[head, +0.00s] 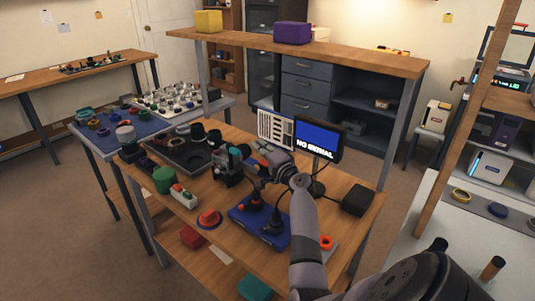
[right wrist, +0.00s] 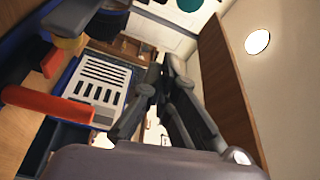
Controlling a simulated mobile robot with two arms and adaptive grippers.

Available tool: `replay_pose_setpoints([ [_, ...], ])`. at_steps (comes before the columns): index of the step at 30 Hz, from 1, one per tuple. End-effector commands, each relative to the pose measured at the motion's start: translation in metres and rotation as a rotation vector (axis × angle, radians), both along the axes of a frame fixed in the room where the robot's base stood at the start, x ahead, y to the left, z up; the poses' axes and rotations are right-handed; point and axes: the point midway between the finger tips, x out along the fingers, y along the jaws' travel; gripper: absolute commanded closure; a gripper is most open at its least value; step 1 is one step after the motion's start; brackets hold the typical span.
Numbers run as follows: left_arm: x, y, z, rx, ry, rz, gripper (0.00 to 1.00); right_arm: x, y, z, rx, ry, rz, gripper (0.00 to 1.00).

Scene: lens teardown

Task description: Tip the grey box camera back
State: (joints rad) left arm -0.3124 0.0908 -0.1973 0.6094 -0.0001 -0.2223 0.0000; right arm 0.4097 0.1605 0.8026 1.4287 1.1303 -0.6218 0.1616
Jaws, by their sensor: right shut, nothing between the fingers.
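A dark grey boxy device (head: 226,168), which looks like the grey box camera, stands on the wooden workbench left of the blue base. Small parts on it are hard to make out, and I cannot tell its tilt. My right gripper (head: 250,170) is just right of it in the head view; I cannot tell whether they touch. In the right wrist view my right gripper (right wrist: 166,72) has its fingers together with nothing between them. The box camera is not clearly identifiable in that view. My left gripper does not show.
A blue base with dark knobs (head: 250,228), a red button (head: 208,218) and a green cylinder (head: 163,180) are on the workbench. A monitor reading "NO SIGNAL" (head: 318,138) and a slotted pale panel (head: 275,129) stand behind. The panel also shows in the wrist view (right wrist: 103,84).

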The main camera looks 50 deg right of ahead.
Motion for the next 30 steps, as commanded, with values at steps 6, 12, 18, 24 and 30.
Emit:
replay_pose_setpoints([
  [6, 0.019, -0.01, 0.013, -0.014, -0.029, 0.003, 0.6, 0.016, 0.016, -0.001, 0.004, 0.001, 0.003, 1.0],
  [12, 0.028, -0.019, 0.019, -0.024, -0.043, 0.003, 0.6, 0.014, 0.032, -0.006, 0.001, 0.001, 0.0, 1.0],
  [18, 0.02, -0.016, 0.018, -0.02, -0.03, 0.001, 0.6, 0.014, 0.035, -0.007, 0.0, 0.001, 0.0, 1.0],
  [24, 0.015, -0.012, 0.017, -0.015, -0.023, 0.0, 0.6, 0.014, 0.035, -0.008, 0.0, 0.0, 0.0, 1.0],
  [30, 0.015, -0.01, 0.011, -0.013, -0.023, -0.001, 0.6, 0.014, 0.038, -0.008, -0.025, -0.002, 0.001, 1.0],
])
